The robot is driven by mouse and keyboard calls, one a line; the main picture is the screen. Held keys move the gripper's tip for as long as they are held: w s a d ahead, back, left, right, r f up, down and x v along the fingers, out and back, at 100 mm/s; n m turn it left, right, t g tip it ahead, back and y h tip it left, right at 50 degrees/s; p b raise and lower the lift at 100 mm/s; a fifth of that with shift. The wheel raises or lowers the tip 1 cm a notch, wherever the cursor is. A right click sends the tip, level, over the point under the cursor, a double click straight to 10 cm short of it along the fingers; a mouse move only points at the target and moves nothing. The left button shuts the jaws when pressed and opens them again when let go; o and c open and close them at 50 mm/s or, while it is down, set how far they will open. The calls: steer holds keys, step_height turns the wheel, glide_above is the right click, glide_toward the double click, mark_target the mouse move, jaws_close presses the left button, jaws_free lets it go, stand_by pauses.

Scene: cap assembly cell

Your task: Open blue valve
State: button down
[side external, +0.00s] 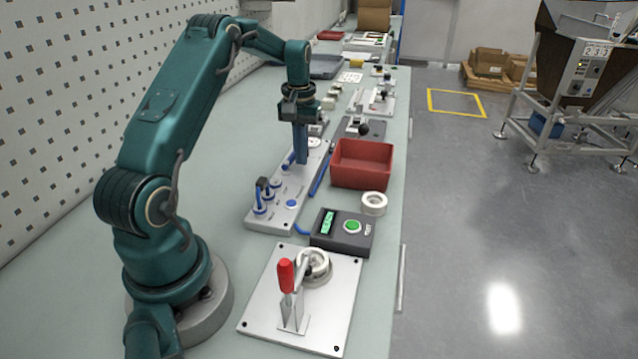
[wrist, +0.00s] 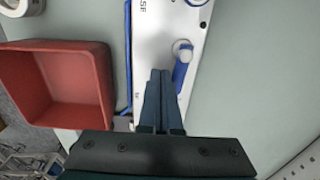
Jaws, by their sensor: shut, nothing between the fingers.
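The blue valve handle (wrist: 181,74) is a short blue lever on a round pale pivot, on a light metal plate (wrist: 158,24). In the wrist view it lies just right of my fingertips. In the side view the blue handle (side external: 288,161) shows just left of my fingers, over the plate (side external: 283,220). My gripper (side external: 301,160) points down, with its fingers together and empty. In the wrist view my gripper (wrist: 160,74) is beside the handle. I cannot tell whether it touches it. The fingers hide part of the plate.
A red bin (side external: 361,164) stands right of the plate, and also in the wrist view (wrist: 62,84). More blue fittings (side external: 263,190) stand on the near end of the plate. A box with a green button (side external: 343,231) and a red-handled clamp (side external: 286,276) are nearer the camera.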

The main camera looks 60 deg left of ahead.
steer(key=shift+w, duration=0.1)
steer(key=shift+r, duration=0.2)
step_height(320, 180, up, 7)
steer(key=shift+f, duration=0.2)
steer(key=shift+d, duration=0.1)
stand_by(0.3)
